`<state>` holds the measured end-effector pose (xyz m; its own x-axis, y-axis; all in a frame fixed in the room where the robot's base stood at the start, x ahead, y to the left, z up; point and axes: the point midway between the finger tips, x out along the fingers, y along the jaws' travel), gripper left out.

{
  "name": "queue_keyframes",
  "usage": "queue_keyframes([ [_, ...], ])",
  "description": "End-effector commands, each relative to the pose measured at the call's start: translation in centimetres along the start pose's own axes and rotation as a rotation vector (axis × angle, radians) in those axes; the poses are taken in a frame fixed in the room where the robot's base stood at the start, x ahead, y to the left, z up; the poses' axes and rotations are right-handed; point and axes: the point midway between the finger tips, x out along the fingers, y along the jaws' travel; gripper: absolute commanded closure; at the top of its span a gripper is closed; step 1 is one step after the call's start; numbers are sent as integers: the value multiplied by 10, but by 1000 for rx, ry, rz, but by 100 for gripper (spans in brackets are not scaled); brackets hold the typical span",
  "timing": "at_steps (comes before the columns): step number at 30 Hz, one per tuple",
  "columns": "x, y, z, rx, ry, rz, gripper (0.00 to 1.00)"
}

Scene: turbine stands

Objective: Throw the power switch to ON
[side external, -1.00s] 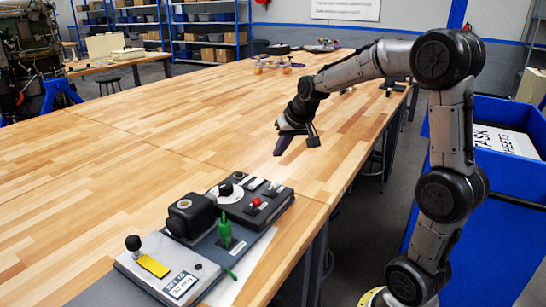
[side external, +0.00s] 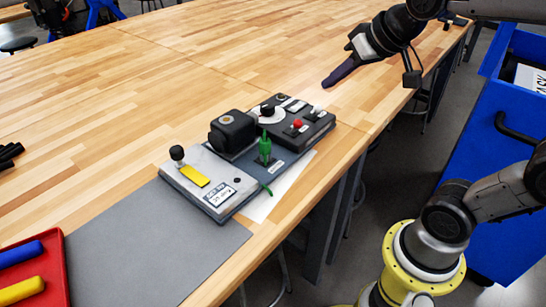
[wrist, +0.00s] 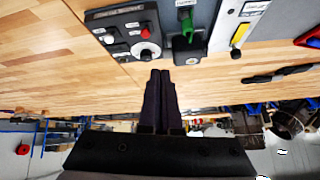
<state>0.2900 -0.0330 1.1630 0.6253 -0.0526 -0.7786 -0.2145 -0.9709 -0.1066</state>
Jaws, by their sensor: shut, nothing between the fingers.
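A control panel lies on the wooden table. Its light grey plate (side external: 200,200) carries a black ball-topped lever (side external: 177,154), a yellow piece (side external: 195,176) and a printed label. A green handle (side external: 265,148) stands upright beside a black block (side external: 232,130). A dark box (side external: 300,122) at the far end carries a dial knob, a red button (side external: 297,124) and small toggles. The lettering is too small to tell which is the power switch. My gripper (side external: 327,84) is shut and empty, above the table behind the dark box. In the wrist view, its fingertips (wrist: 161,75) point toward the panel, apart from it.
A grey mat (side external: 155,245) lies left of the panel. A red tray (side external: 55,270) with blue and yellow pieces sits at the lower left. Black items (side external: 10,155) lie at the left edge. The table behind the panel is clear. A blue bin (side external: 490,180) stands at right.

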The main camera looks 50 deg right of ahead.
Motion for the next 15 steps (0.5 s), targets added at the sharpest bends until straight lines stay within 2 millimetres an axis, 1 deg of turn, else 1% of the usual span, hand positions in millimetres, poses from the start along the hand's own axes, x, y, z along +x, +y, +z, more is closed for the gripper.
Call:
queue_keyframes([
  [1, -14, -9, 26, -54, -5, -25, 100],
  [3, -24, -12, 59, -115, -26, -44, 100],
  [6, -30, -10, 104, -185, -75, -54, 100],
  [7, -30, -8, 114, -198, -93, -52, 100],
  [9, -28, -2, 133, -218, -135, -42, 100],
  [10, -26, 0, 138, -223, -153, -38, 100],
  [12, -24, 2, 146, -223, -182, -31, 100],
  [15, -25, 3, 148, -164, -195, -22, 100],
])
